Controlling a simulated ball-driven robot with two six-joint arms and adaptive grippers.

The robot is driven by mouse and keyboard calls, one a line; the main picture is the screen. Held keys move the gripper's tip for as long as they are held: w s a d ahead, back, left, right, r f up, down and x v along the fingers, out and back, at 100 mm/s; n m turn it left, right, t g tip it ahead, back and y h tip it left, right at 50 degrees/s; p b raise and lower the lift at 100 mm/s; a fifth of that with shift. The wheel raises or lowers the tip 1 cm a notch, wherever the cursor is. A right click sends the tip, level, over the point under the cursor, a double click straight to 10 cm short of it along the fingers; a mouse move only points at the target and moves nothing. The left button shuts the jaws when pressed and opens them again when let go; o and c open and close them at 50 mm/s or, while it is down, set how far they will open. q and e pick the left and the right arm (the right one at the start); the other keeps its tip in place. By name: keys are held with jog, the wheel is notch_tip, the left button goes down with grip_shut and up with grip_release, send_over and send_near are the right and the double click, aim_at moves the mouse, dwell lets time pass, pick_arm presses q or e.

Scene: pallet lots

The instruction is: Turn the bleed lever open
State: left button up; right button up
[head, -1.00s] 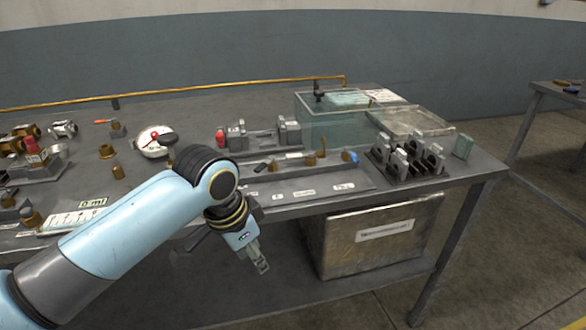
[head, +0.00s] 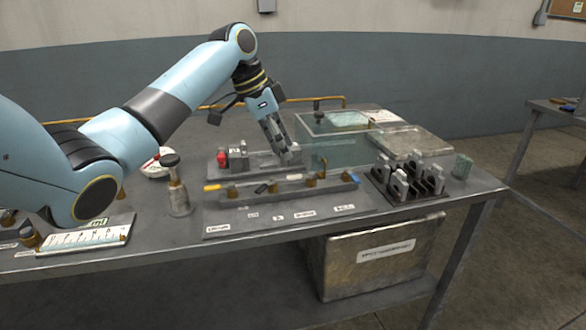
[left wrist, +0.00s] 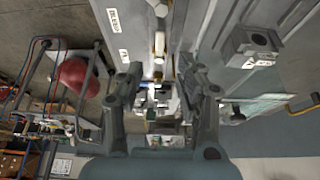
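A low manifold board (head: 240,222) lies along the front of the bench, with brass fittings and small levers in a row. A yellow handle (head: 212,187) is at its left, a black one (head: 260,188) near the middle, a blue one (head: 355,179) at its right. The labels are too small to read in the head view, so I cannot tell which is the bleed lever. My left gripper (head: 283,152) is above the bench behind the row, pointing down. In the left wrist view its fingers (left wrist: 160,80) are apart and empty. My right gripper is out of view.
A grey vise-like fixture (head: 258,160) stands under the left gripper. A clear tank (head: 335,150) is behind right. A black rack with grey clips (head: 405,190) stands right of the board. A small bottle (head: 178,195) stands at its left.

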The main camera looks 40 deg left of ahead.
aim_at(297, 175)
pick_arm(q)
jog(key=x, duration=0.6)
jog(key=shift+w+d+f, duration=0.1)
jog(key=shift+f, duration=0.25)
jog(key=shift+c, duration=0.4)
grip_shut()
